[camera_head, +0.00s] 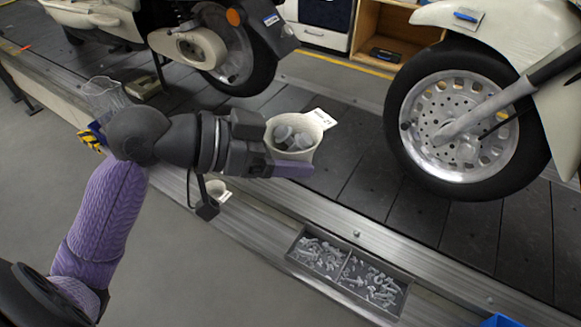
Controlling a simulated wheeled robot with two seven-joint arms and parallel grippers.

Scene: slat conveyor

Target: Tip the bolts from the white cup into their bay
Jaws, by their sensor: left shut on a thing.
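My left gripper (275,158) is shut on the white cup (303,155) and holds it above the conveyor's near edge. The cup looks about upright, with several grey bolts (291,139) inside. A white label (319,119) shows at its rim. A dark tray (347,277) is set along the conveyor edge, below and to the right of the cup. It has two bays, a left one with bolts (319,255) and a right one with mixed small metal parts (369,282). My right gripper is not in view.
A scooter's front wheel (463,126) stands on the slats at right, another scooter (222,45) behind the cup. A clear container (104,97) stands at left. A blue bin (501,321) shows at bottom right.

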